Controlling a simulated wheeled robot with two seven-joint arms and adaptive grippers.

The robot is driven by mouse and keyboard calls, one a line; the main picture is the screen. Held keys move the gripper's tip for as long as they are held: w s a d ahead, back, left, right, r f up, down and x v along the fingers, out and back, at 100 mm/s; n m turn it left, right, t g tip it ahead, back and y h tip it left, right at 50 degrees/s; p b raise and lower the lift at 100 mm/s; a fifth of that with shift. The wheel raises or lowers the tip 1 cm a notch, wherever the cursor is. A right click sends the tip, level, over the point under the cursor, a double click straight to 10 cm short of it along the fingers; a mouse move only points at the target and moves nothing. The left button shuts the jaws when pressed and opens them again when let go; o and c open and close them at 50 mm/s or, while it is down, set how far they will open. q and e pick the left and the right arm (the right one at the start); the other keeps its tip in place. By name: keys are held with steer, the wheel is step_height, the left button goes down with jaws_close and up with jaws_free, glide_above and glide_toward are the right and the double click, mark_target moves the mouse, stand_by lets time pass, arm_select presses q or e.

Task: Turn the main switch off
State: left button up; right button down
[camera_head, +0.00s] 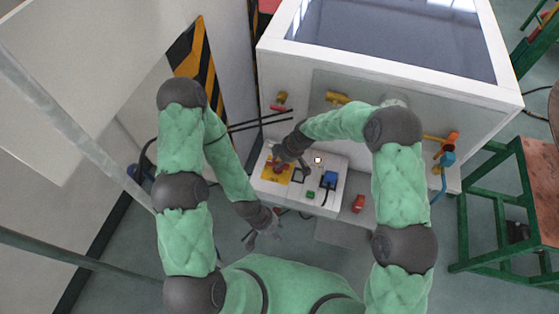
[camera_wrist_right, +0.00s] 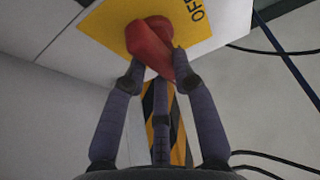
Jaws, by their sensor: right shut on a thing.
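The main switch is a red handle (camera_wrist_right: 150,42) on a yellow plate (camera_wrist_right: 108,22) with black "OFF" lettering, seen in the right wrist view. In the head view the yellow plate (camera_head: 269,176) is at the left end of a white control panel. My right gripper (camera_wrist_right: 158,76) is shut on the red handle, with fingertips on either side of it. In the head view my right gripper (camera_head: 277,162) reaches over the plate and partly hides the handle. My left gripper (camera_head: 264,236) hangs in front of the panel's left part, fingers spread, apart from everything and empty.
The panel also carries a blue connector (camera_head: 330,178) and a green part (camera_head: 311,194). A red object (camera_head: 359,203) is to its right. Yellow taps (camera_head: 337,97) are on the white cabinet (camera_head: 470,112) behind. A green-framed bench (camera_head: 505,205) stands at right.

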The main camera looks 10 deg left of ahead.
steer(key=shift+a+f+n+g+b, duration=0.1)
steer(key=shift+f+n+g+b, duration=0.15)
steer(key=shift+n+b, duration=0.9)
steer(key=shift+w+r+n+g+b, duration=0.1)
steer(key=shift+n+g+b, duration=0.35)
steer(key=shift+n+b, duration=0.25)
steer(key=shift+a+n+g+h+b, duration=0.1)
steer(key=shift+n+g+h+b, duration=0.4)
steer(key=shift+n, duration=0.65)
steer(key=shift+r+n+b, duration=0.1)
steer(key=shift+n+b, duration=0.35)
steer(key=shift+n, duration=0.75)
steer(key=shift+a+n+g, duration=0.1)
steer(key=shift+n+g, duration=0.2)
steer(key=c, duration=1)
jaws_free()
